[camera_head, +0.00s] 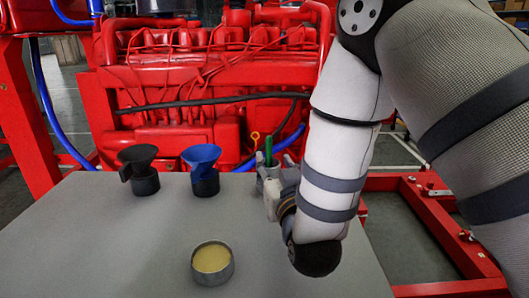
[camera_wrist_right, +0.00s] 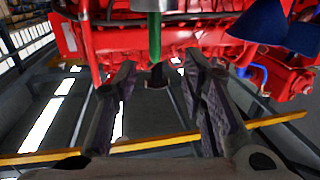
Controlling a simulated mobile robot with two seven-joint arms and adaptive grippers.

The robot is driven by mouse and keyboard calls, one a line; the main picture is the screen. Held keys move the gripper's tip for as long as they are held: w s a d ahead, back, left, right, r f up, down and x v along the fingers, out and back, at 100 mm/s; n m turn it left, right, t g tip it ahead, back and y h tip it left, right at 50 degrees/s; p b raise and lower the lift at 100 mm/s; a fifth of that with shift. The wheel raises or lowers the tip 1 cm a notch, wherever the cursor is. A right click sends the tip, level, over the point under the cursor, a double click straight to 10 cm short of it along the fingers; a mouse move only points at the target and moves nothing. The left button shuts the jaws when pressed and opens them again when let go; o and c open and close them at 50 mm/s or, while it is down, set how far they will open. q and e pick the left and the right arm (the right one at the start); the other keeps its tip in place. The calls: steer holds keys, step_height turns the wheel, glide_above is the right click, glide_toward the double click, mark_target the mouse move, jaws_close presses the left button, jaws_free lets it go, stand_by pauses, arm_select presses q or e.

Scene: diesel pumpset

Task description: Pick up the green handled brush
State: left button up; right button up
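The green handled brush (camera_head: 268,150) stands upright near the table's far right edge, only its green handle clearly showing. My right gripper (camera_head: 272,190) is beside it, partly hidden by my own wrist. In the right wrist view the green handle (camera_wrist_right: 154,38) hangs from a pale metal piece at the top edge. My right gripper (camera_wrist_right: 160,68) is open there, its two fingers apart on either side of the handle's line. A dark end shows between the fingertips. I cannot tell whether a finger touches it. The brush's bristles are hidden. My left gripper is not in view.
On the grey table (camera_head: 110,240) stand a black funnel piece (camera_head: 139,170), a blue funnel (camera_head: 203,168) on a dark base, and a round tin (camera_head: 212,262) with yellowish content. A red engine (camera_head: 190,85) rises behind the table. The table's left front is clear.

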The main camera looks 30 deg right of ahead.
mark_target(270, 145)
steer(key=x, duration=0.6)
steer(key=b+x, duration=0.1)
steer(key=x, duration=0.3)
steer(key=shift+s+d, duration=0.1)
steer(key=shift+d, duration=0.25)
steer(key=shift+r, duration=0.15)
jaws_close()
